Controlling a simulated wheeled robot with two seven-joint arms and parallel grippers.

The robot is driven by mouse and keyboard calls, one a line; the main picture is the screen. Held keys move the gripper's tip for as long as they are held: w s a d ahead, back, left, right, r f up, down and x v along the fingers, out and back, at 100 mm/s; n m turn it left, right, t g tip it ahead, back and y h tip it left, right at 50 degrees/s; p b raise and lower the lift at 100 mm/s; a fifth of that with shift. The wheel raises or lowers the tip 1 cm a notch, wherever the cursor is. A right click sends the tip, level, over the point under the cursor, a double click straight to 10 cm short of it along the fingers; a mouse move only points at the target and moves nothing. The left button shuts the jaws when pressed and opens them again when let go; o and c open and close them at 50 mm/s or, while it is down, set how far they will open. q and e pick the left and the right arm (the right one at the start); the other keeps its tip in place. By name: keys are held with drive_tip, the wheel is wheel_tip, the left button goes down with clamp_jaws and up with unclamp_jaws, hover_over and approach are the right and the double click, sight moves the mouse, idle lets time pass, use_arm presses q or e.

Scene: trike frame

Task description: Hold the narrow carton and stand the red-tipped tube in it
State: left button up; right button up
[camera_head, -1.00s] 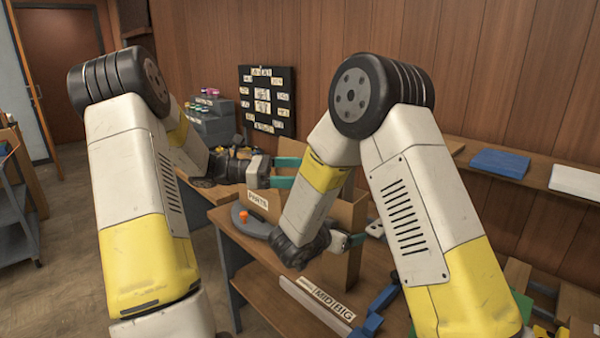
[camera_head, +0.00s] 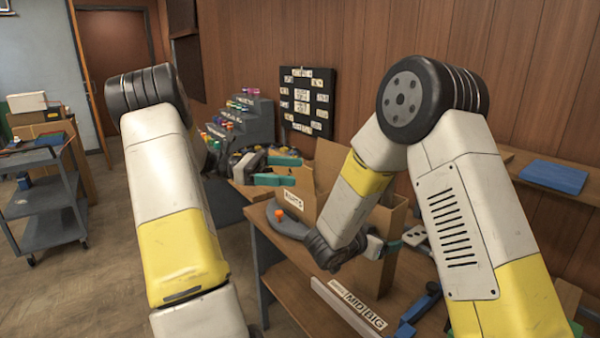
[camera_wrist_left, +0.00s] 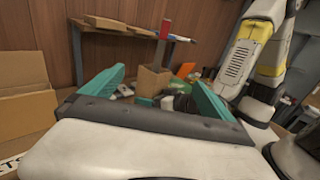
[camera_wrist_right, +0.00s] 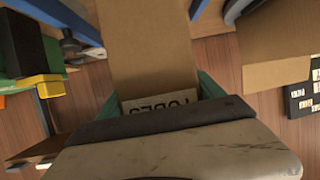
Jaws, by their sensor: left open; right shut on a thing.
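My right gripper (camera_wrist_right: 160,108) is shut on a brown carton wall (camera_wrist_right: 150,55) with a label reading TUBES, upside down in the right wrist view. In the head view this narrow carton (camera_head: 375,282) stands upright on the bench, partly behind my right arm. My left gripper (camera_head: 280,171) is open and empty, beside a wider carton labelled PARTS (camera_head: 325,170).
A grey round base with an orange knob (camera_head: 280,215) sits at the bench's left edge. A MID/BIG labelled strip (camera_head: 350,305) and blue parts (camera_head: 415,312) lie in front. A grey stepped rack (camera_head: 250,118) stands behind. A cart (camera_head: 45,195) stands left, with open floor between.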

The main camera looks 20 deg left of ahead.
use_arm(q)
drive_tip(key=s+a, duration=0.1)
drive_tip(key=a, duration=0.9)
drive_tip(key=shift+s+a, duration=0.15)
drive_tip(key=shift+s, duration=0.15)
